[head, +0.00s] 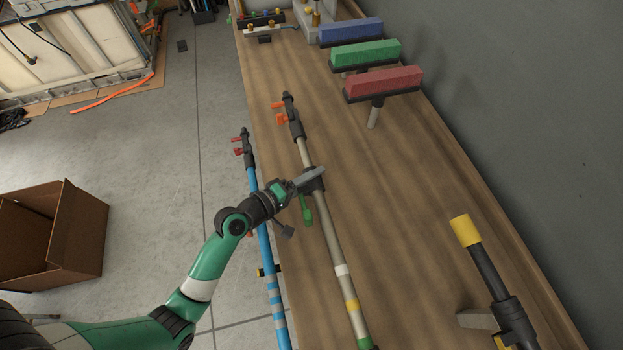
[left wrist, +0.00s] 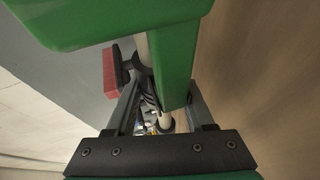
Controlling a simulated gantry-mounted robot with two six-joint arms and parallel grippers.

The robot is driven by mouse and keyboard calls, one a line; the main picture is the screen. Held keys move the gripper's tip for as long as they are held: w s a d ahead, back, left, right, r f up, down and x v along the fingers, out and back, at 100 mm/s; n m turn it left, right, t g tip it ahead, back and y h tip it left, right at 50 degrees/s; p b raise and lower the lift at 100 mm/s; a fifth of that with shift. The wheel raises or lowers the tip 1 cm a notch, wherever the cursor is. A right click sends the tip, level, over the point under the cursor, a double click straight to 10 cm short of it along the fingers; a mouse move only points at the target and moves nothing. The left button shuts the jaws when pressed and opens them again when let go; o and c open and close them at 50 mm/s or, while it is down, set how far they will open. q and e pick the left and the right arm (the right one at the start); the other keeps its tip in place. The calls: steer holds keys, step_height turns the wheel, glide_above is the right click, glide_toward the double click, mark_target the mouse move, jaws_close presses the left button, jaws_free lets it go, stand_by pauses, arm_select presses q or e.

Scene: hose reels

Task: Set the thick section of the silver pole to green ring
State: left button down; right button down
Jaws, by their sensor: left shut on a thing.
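The silver pole (head: 330,236) lies lengthwise on the wooden bench, with a dark nozzle with orange parts at its far end. A dark collar (head: 315,183) with a green lever (head: 307,215) sits partway along it. Nearer than the collar, the pole bears a white ring (head: 342,269), a yellow ring (head: 351,305) and a green ring (head: 363,342) at the bottom edge. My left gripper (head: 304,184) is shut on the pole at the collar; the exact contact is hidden. In the left wrist view, the pole (left wrist: 165,118) runs between my fingers, partly behind green parts. My right gripper is not in view.
A blue pole (head: 265,240) lies close along the left, partly behind my left arm. Blue (head: 350,31), green (head: 365,55) and red (head: 384,84) brushes stand at the back. A black tool with a yellow end (head: 466,230) lies right. The bench between is clear.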

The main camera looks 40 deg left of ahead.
arm_select(q)
steer(key=shift+c, duration=1.4)
jaws_free()
steer(key=shift+s, duration=0.1)
steer(key=shift+s+a+r, duration=0.1)
steer(key=shift+s, duration=0.2)
steer(key=d+p+v, duration=0.1)
steer(key=v, duration=0.9)
steer(key=shift+s+a, duration=0.4)
steer(key=shift+a, duration=0.05)
steer(key=shift+r, duration=0.15)
